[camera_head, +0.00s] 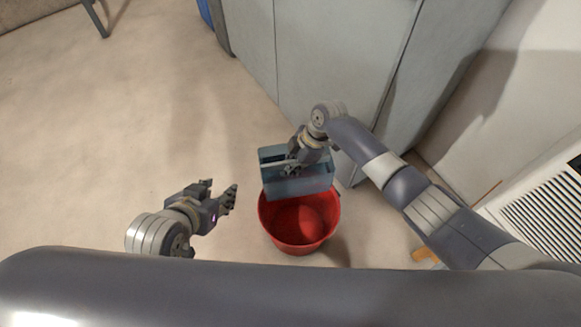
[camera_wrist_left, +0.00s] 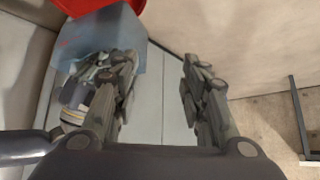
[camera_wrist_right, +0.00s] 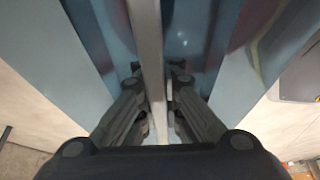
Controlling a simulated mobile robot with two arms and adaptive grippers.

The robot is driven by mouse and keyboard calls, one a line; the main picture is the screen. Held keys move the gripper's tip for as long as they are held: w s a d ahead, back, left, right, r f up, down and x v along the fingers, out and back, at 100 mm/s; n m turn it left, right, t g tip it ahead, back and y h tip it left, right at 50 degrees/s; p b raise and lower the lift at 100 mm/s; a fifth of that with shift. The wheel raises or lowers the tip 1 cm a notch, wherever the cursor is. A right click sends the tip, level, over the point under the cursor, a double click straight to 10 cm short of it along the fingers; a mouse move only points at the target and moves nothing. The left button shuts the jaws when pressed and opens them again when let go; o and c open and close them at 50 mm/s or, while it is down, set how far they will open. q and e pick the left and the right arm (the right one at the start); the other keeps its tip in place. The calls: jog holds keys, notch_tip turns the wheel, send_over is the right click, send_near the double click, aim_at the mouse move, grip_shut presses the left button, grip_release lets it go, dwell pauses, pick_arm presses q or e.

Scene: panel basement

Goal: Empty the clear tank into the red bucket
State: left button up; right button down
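The clear bluish box-shaped tank (camera_head: 304,187) is at the far edge of the red bucket (camera_head: 277,237) and overlaps its far rim in the head view. I cannot tell whether they touch or what the tank holds. My right gripper (camera_head: 292,164) is at the tank's top; in the right wrist view its fingers (camera_wrist_right: 157,85) close on either side of a thin tank wall (camera_wrist_right: 147,40). My left gripper (camera_head: 222,192) is open and empty, left of the bucket. The left wrist view shows its spread fingers (camera_wrist_left: 160,80), with the tank (camera_wrist_left: 100,35) and bucket (camera_wrist_left: 80,6) beyond.
Grey cabinets (camera_head: 330,60) stand behind the tank. A white vented unit (camera_head: 550,205) is at the right. A small orange object (camera_head: 421,254) lies partly hidden by my right arm. The floor (camera_head: 100,130) at the left is clear.

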pick_arm(q)
jog(key=shift+w+d+r+t+h+b, duration=0.15)
jog(key=shift+w+d+r+t, duration=0.1)
jog(key=shift+w+r+t, duration=0.3)
jog(key=shift+w+d+r+t+h+b, duration=0.2)
jog(key=shift+w+r+t, duration=0.1)
jog(key=shift+w, duration=0.35)
pick_arm(e)
jog(key=shift+f, duration=0.25)
pick_arm(q)
jog(key=shift+w+d+r+t, duration=0.2)
jog(key=shift+w+r+t, duration=0.15)
jog(key=shift+w+r, duration=0.15)
jog(key=shift+w+d+r+t, duration=0.2)
jog(key=shift+w+r+t, duration=0.1)
jog(key=shift+w+r, duration=0.2)
pick_arm(e)
jog(key=shift+f, duration=0.3)
pick_arm(q)
jog(key=shift+w+d+r+t+h+b, duration=0.2)
jog(key=shift+w+r+t+b, duration=0.05)
jog(key=shift+w+r+t, duration=0.25)
jog(key=shift+w+d+r+t+h+b, duration=0.15)
jog(key=shift+w+d+r+t+b, duration=0.15)
jog(key=shift+r, duration=0.3)
pick_arm(e)
jog(key=shift+f, duration=0.35)
